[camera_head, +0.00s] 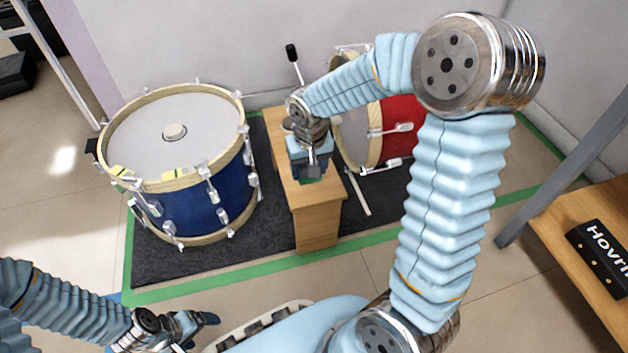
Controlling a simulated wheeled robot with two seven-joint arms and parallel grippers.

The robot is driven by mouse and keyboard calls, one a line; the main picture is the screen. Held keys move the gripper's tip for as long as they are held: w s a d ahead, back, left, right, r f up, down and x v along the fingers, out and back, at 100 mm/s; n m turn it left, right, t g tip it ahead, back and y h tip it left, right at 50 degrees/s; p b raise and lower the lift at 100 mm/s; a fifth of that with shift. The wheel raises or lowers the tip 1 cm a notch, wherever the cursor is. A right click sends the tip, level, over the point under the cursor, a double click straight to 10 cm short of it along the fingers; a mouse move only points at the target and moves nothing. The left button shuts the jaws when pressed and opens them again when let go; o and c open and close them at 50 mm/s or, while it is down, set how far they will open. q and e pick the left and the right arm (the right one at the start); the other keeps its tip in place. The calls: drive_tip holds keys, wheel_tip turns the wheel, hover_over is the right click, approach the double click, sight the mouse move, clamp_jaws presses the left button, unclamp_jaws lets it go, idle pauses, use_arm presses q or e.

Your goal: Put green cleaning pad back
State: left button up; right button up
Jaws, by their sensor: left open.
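My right gripper (311,172) points down over the wooden stand between the two drums. A small dark green piece (312,181) shows just below its fingers, at the stand's top; it may be the green cleaning pad. The gripper hides most of it, and I cannot tell whether the fingers hold it or only stand over it. The wooden stand (318,222) is a narrow block with a light top. My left gripper (204,328) is low at the bottom left, open, over the floor in front of the mat and far from the stand.
A blue drum (205,209) stands left of the wooden stand and a red drum (396,130) lies behind my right arm. They rest on a dark mat (210,258) edged with green tape. A wooden table (575,235) with a black box (603,255) is at the right.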

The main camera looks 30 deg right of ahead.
sight(314, 188)
drive_tip(key=shift+d+f, duration=0.45)
drive_tip(key=shift+f, duration=0.15)
drive_tip(key=shift+d+f+b, duration=0.15)
drive_tip(key=shift+f+b, duration=0.15)
drive_tip(key=shift+f, duration=0.6)
drive_tip(key=shift+d+f+b, duration=0.15)
drive_tip(key=shift+f+b, duration=0.1)
drive_tip(key=shift+f, duration=0.65)
drive_tip(key=shift+f, duration=0.15)
drive_tip(key=o, duration=1)
drive_tip(key=shift+o, duration=0.2)
